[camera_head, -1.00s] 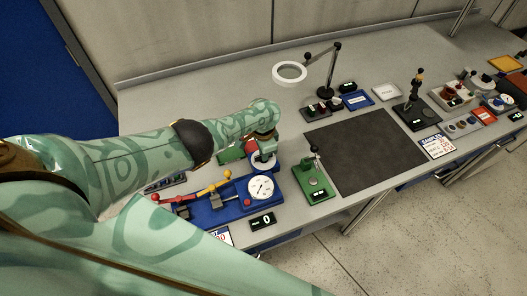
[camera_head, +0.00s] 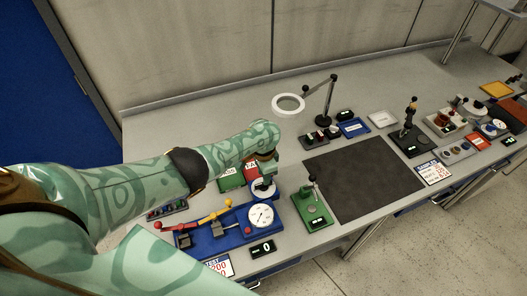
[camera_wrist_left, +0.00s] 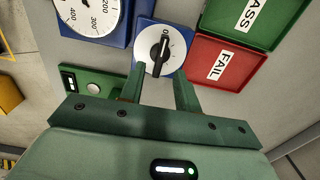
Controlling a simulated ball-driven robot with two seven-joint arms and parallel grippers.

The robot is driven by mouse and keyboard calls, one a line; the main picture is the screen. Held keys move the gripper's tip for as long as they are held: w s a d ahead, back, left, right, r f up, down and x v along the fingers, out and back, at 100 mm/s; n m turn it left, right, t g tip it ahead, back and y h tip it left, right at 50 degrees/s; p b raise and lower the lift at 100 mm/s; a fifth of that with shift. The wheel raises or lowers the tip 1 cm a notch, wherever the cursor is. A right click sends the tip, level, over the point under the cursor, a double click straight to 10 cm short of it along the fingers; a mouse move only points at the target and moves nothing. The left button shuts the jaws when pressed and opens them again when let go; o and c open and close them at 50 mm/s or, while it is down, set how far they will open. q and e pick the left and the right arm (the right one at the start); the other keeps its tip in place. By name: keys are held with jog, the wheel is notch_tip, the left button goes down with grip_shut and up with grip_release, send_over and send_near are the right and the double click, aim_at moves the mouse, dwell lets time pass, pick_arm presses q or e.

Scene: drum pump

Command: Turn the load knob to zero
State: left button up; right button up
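The load knob is a black bar knob (camera_wrist_left: 158,46) on a white round dial, set in a blue base. In the wrist view a white line runs along the knob, its upper end near a small mark that looks like 0. In the head view the dial (camera_head: 262,189) is partly covered by my left gripper (camera_head: 265,166) above it. In the wrist view my left gripper (camera_wrist_left: 160,76) is open, its fingers apart at the near edge of the dial; I see no grip on the knob. My right gripper is not in view.
A white gauge (camera_head: 260,216) and a display reading 0 (camera_head: 263,248) are beside the knob. A green PASS tray (camera_wrist_left: 254,20) and a red FAIL tray (camera_wrist_left: 216,64) lie close by. A green lever fixture (camera_head: 314,210) and a dark mat (camera_head: 363,178) are to the right.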

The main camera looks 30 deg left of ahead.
pick_arm(q)
notch_tip(320, 180, up, 12)
jog(key=p, duration=0.5)
jog(key=shift+f, duration=0.2)
